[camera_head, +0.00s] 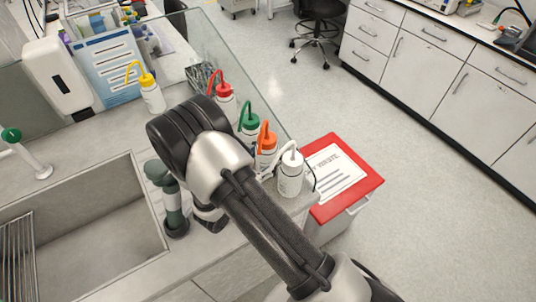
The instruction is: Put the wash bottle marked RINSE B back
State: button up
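Several wash bottles with coloured caps and bent spouts stand at the counter's right end and farther back. They are a yellow-capped bottle (152,97), a red-capped bottle (224,107), a green-capped bottle (249,130), an orange-capped bottle (266,150) and a white-capped bottle (291,181). Their labels are too small to read, so I cannot tell which is RINSE B. My arm reaches up across the middle, and its bent joint covers the counter left of the bottles. My gripper does not show; whether it holds anything is hidden.
A sink (85,225) lies at the left, with a grey-green upright fixture (175,210) at its right edge. A clear panel (232,58) runs along the counter's far edge. A red-topped bin (366,187) stands beyond the counter's end. A wire basket (203,76) sits behind the bottles.

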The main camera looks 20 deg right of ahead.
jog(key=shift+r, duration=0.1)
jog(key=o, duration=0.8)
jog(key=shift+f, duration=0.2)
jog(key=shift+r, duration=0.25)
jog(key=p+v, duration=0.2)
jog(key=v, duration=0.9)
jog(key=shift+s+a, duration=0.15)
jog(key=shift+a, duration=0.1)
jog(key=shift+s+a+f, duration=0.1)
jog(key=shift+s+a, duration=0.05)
